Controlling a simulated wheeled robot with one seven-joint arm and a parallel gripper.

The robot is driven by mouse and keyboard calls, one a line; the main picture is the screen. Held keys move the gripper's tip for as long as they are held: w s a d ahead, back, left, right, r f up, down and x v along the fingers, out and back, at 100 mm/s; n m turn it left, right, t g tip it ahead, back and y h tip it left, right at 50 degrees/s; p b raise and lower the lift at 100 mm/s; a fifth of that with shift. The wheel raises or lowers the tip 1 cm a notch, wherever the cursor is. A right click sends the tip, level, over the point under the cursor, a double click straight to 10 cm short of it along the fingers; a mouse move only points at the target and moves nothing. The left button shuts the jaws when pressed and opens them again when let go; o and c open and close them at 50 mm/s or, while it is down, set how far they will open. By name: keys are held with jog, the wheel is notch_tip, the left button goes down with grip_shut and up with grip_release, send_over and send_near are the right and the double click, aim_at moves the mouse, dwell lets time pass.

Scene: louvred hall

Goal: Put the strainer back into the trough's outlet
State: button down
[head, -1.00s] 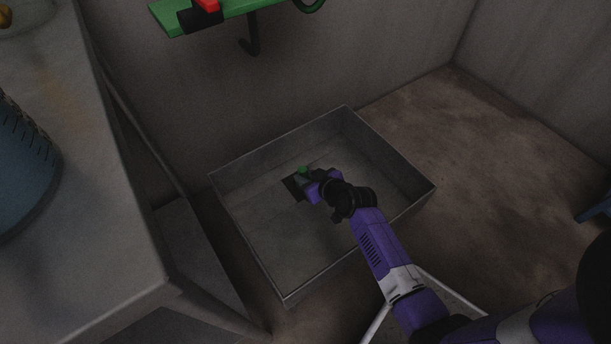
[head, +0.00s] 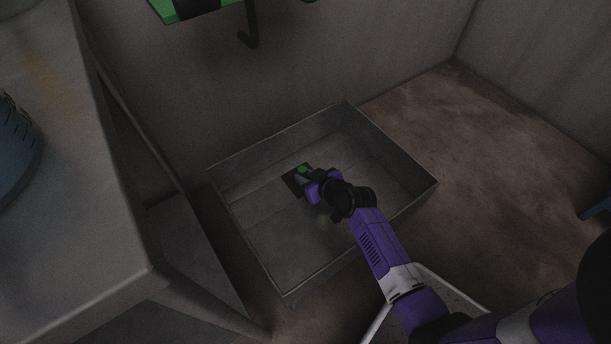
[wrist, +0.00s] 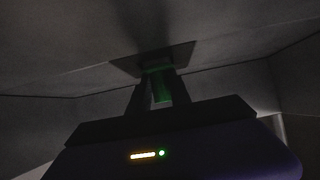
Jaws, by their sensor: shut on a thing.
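The grey metal trough (head: 262,238) stands on the floor in the middle of the head view. Its outlet shows as a dark square (head: 290,181) in the trough's bottom, left of my gripper. My gripper (head: 305,174) reaches down into the trough and is shut on the green strainer (head: 302,169). In the wrist view the green strainer (wrist: 159,84) is between my two fingers, right at the dark square plate of the outlet (wrist: 182,54). The strainer's lower end is hidden, so I cannot tell whether it is seated in the outlet.
A grey bench (head: 75,215) stands on the left with a blue container (head: 15,150) on it. A green shelf (head: 205,8) with a dark hook (head: 250,30) is on the wall above the trough. The brown floor (head: 465,165) on the right is clear.

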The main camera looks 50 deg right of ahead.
jog(key=c, duration=1.1)
grip_release()
jog(key=s+r+p, duration=0.1)
jog(key=r+p, duration=0.1)
jog(key=s+r+p, duration=0.1)
jog(key=r+p, duration=0.1)
jog(key=a+r+p, duration=0.1)
jog(key=r+p, duration=0.1)
jog(key=shift+s, duration=0.4)
jog(key=shift+s+r, duration=0.1)
jog(key=shift+s, duration=0.05)
jog(key=p+v, duration=0.3)
jog(key=v, duration=0.4)
jog(key=shift+s+r, duration=0.25)
jog(key=shift+s, duration=0.1)
